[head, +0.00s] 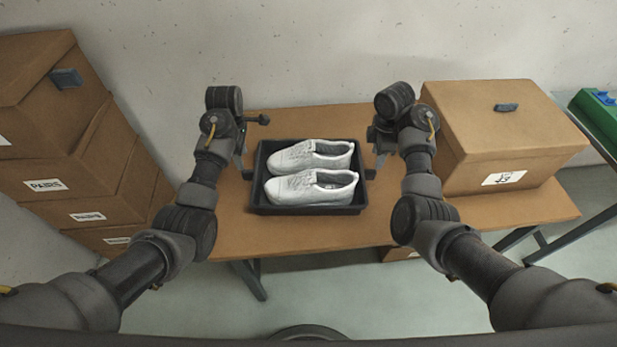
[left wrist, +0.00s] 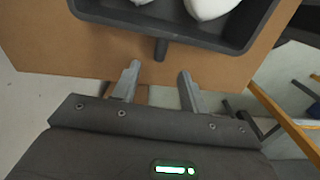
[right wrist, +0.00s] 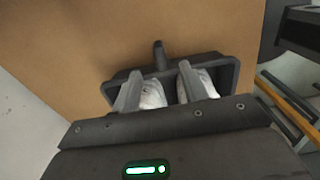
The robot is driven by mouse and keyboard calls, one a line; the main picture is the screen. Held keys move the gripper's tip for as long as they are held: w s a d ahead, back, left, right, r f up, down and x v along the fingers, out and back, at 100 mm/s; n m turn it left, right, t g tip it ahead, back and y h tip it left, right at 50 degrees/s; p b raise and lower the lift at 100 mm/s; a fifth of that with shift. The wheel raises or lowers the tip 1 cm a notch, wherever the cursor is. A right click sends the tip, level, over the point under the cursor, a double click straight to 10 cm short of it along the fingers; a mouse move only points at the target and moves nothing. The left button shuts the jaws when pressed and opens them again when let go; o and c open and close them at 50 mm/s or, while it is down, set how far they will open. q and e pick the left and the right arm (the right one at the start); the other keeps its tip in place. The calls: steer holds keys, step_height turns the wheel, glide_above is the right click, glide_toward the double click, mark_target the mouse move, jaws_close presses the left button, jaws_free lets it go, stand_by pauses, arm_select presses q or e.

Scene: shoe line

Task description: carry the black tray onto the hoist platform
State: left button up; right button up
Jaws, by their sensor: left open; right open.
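The black tray (head: 262,206) lies flat on the brown table and holds a pair of white shoes (head: 312,172). My left gripper (head: 243,174) is open at the tray's left side. In the left wrist view, a short tray handle (left wrist: 160,49) lies just beyond and between its spread fingers. My right gripper (head: 376,168) is open at the tray's right side. In the right wrist view, another handle (right wrist: 159,55) shows between and just past its fingertips, which partly cover the tray and shoes. Neither gripper holds anything. I cannot identify the hoist platform in these views.
A closed cardboard box (head: 510,130) stands on the table (head: 310,235) close to my right arm. Stacked cardboard boxes (head: 60,150) fill the left. A dark frame (head: 570,236) and a green object (head: 598,108) are at far right. The table front before the tray is clear.

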mark_target(245, 170)
arm_select(q)
steer(key=f, duration=1)
steer(key=shift+a+f, duration=0.15)
steer(key=shift+a, duration=0.05)
arm_select(e)
step_height(245, 170, down, 10)
steer(key=shift+a+f, duration=0.1)
steer(key=shift+a, duration=0.05)
arm_select(q)
jaws_close()
arm_select(e)
jaws_close()
steer(key=shift+w, duration=0.1)
